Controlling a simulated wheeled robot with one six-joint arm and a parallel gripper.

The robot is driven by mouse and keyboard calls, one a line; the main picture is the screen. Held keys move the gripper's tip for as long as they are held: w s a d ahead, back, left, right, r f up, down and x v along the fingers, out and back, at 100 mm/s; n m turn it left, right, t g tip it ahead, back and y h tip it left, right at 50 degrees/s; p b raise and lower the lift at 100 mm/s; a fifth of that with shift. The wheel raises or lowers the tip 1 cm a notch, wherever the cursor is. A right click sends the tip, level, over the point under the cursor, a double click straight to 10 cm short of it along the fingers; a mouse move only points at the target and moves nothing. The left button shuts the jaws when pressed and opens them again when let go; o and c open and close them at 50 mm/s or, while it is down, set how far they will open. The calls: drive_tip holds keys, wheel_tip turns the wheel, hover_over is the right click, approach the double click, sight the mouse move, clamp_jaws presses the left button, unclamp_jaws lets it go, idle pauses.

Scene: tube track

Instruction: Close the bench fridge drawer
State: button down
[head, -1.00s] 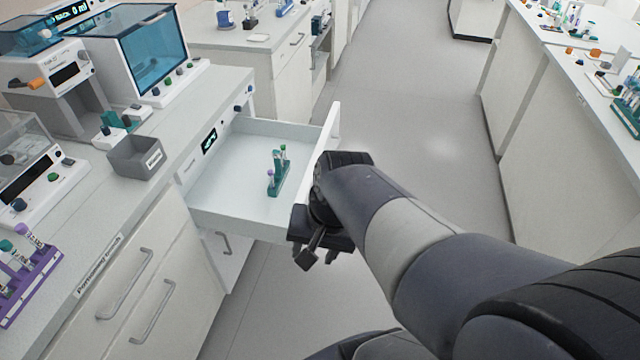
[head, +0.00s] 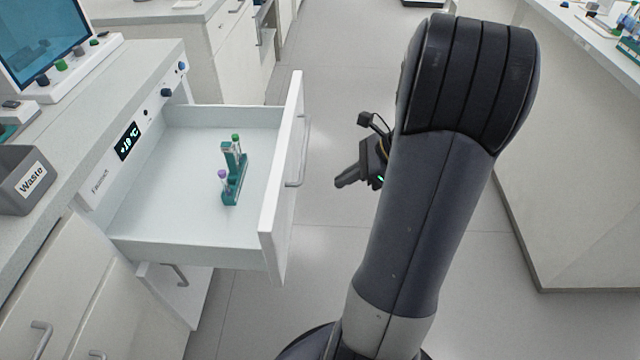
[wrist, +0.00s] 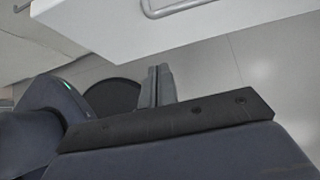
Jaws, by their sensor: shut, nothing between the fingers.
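The bench fridge drawer (head: 188,253) is pulled well out of the bench in the head view. Its tall white front panel (head: 283,195) has a bar handle (head: 302,150) on the outer face. A small green tube rack (head: 235,178) with a few capped tubes stands inside the drawer. My gripper (head: 340,183) is shut and empty, to the right of the drawer front and apart from it. In the wrist view the shut fingers (wrist: 158,85) point up, and the handle (wrist: 170,8) and white front (wrist: 130,28) show at the top.
A grey waste bin (head: 22,180) stands on the bench (head: 75,110) at left, near the fridge's temperature display (head: 128,142). Another white bench (head: 560,190) runs along the right. Grey floor lies open beyond the drawer.

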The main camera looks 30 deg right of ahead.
sight(287, 202)
drive_tip(key=b+x, duration=0.1)
drive_tip(key=x, duration=0.2)
drive_tip(key=a+r+b+x, duration=0.1)
drive_tip(key=x, duration=0.3)
drive_tip(key=b+x, duration=0.1)
drive_tip(key=x, duration=0.3)
drive_tip(key=shift+w+a+r, duration=0.15)
drive_tip(key=shift+w+a, duration=0.15)
drive_tip(key=shift+w, duration=0.1)
drive_tip(key=shift+w+a, duration=0.3)
drive_tip(key=shift+a, duration=0.1)
drive_tip(key=shift+w+a+r, duration=0.1)
drive_tip(key=shift+a, duration=0.05)
drive_tip(key=w+a+p, duration=0.4)
drive_tip(key=w+a, duration=0.6)
drive_tip(key=a, duration=0.5)
drive_tip(key=w+a+p, duration=0.5)
drive_tip(key=w+a, duration=0.5)
drive_tip(key=a, duration=0.5)
drive_tip(key=shift+w+a+r, duration=0.1)
drive_tip(key=shift+w+r, duration=0.1)
